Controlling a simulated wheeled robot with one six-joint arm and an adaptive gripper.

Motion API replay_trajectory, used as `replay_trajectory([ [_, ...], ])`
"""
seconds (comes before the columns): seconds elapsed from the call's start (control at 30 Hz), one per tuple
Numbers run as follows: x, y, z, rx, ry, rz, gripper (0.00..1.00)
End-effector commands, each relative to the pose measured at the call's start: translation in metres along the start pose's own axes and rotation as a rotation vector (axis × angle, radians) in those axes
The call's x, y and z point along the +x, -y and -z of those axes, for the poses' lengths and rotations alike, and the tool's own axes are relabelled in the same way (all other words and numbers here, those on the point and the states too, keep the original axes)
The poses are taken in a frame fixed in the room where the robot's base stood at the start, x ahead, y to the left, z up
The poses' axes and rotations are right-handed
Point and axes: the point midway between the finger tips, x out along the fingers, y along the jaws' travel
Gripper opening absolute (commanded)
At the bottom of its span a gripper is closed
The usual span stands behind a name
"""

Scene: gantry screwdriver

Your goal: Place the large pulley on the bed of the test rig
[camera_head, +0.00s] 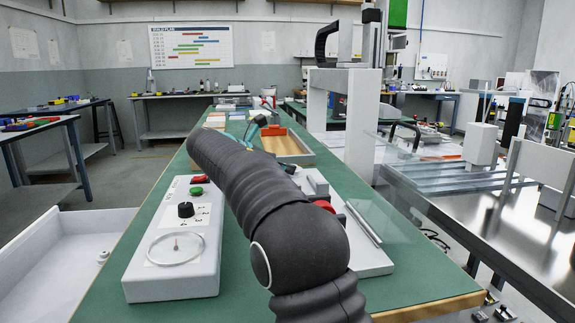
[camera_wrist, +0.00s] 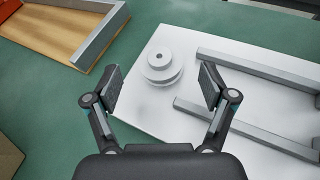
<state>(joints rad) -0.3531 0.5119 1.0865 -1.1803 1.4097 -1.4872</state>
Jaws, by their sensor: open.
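A light grey stepped pulley (camera_wrist: 160,62) stands in the wrist view on a white plate (camera_wrist: 205,45), near one corner of it. My gripper (camera_wrist: 162,84) is open and empty. Its two fingers are spread to the left and right of the pulley, apart from it in the picture. The height of the fingers above the plate is hard to tell. Two parallel grey bars (camera_wrist: 258,65) lie on the plate to the right of the pulley. In the head view my black arm hides much of the middle of the bench, and I cannot make out the pulley there.
A wood-bottomed tray (camera_wrist: 55,35) lies at the upper left in the wrist view. In the head view a white control box (camera_head: 178,262) with a dial stands left of my arm on the green bench (camera_head: 118,268). A white gantry frame (camera_head: 362,115) stands at the right.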

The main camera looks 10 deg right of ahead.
Motion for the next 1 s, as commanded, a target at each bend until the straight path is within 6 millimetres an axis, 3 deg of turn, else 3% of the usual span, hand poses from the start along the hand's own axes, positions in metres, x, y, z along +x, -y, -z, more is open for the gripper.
replay_trajectory([
  [0.2, -0.047, -0.001, -0.001, 0.0, 0.0, -0.003, 0.83],
  [0.4, -0.074, -0.001, -0.001, 0.001, 0.0, -0.001, 0.83],
  [0.6, -0.084, 0.0, 0.0, 0.001, 0.0, 0.0, 0.83],
  [1.0, -0.084, 0.001, -0.001, 0.003, -0.002, 0.0, 0.83],
])
